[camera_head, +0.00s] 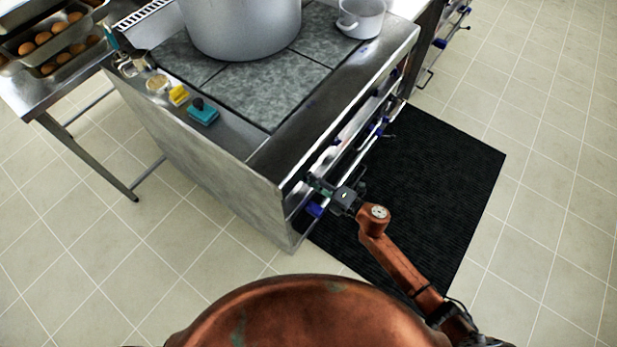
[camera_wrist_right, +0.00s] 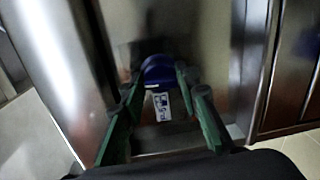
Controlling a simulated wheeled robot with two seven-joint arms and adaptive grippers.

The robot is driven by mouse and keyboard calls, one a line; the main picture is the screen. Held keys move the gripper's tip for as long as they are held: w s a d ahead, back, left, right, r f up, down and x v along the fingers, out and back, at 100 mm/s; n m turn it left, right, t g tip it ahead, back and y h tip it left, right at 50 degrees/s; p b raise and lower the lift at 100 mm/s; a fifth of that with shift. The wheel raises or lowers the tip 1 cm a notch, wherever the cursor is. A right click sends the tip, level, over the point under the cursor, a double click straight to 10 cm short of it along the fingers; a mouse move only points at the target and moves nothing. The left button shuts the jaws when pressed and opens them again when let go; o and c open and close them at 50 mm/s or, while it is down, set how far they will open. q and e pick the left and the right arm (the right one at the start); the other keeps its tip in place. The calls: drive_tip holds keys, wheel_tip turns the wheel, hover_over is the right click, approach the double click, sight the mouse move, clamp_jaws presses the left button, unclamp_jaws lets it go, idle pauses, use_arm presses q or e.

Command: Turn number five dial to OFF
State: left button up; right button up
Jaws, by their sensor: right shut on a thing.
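A blue dial (camera_wrist_right: 158,72) with a white label sits between the green fingers of my right gripper (camera_wrist_right: 160,103) in the right wrist view. The fingers close on its two sides; the label's print is too blurred to read, so I cannot tell its number or setting. In the head view my right gripper (camera_head: 320,186) is at the near end of the stove front, and the held dial is not clear there. Another blue part (camera_head: 315,210) shows just below the gripper. My left gripper is not in view.
The steel stove (camera_head: 200,150) carries a large stockpot (camera_head: 243,28) and a smaller pot (camera_head: 362,18). A rail (camera_head: 350,163) and more blue dials (camera_head: 376,130) run along its front. A black mat (camera_head: 440,170) lies on the open tiled floor. A steel table with trays stands left.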

drive_tip(key=shift+n, duration=0.5)
drive_tip(key=o, duration=1.1)
drive_tip(key=v, duration=1.2)
drive_tip(key=shift+s, duration=0.1)
